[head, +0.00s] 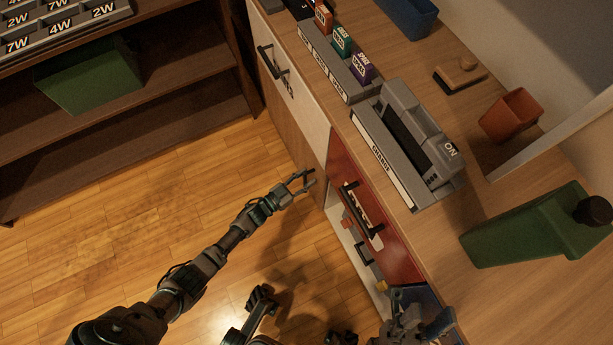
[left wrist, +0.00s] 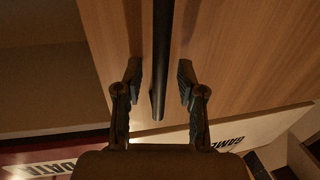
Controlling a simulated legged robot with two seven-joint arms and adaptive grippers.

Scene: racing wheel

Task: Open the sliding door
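The wooden sliding door (head: 287,137) is the plain panel below the white drawer front of the cabinet. It also fills the upper right of the left wrist view (left wrist: 245,55). A long dark bar handle (left wrist: 161,55) runs down the door there. My left gripper (head: 304,181) is in front of the door at handle height. In the left wrist view its fingers (left wrist: 160,88) are open, one on each side of the handle's end, with gaps visible. My right gripper (head: 408,325) is at the lower right beside the cabinet; its fingers are unclear.
A white drawer front (head: 299,95) and a red drawer front (head: 366,200), both with black handles, are above the door level. An open compartment (head: 350,240) shows below the red one. The countertop holds a grey device (head: 412,143) and a green container (head: 535,232). Floor at left is clear.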

